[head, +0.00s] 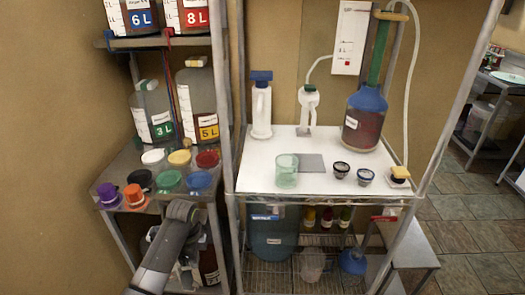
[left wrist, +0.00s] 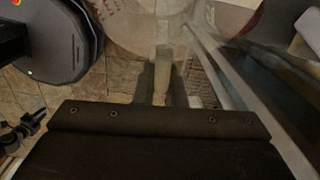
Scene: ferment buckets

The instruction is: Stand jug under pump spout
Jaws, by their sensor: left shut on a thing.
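My left arm comes in at the lower left of the head view, in front of the left shelf; its gripper is mostly hidden there. In the left wrist view my left gripper (left wrist: 163,84) is shut on the pale handle of a large clear jug (left wrist: 135,22). The jug's body fills the top of that view. A white pump (head: 308,104) with a thin tube stands at the back of the white table, its spout pointing down. A grey square mat (head: 312,164) lies in front of it. My right gripper is not in view.
On the white table (head: 250,182) stand a greenish clear cup (head: 286,170), two small dark-rimmed cups (head: 341,169), a blue-topped white bottle (head: 261,108) and a blue-shouldered carboy (head: 364,120). Coloured lids (head: 169,181) cover the left shelf. A metal post (head: 222,90) rises between shelf and table.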

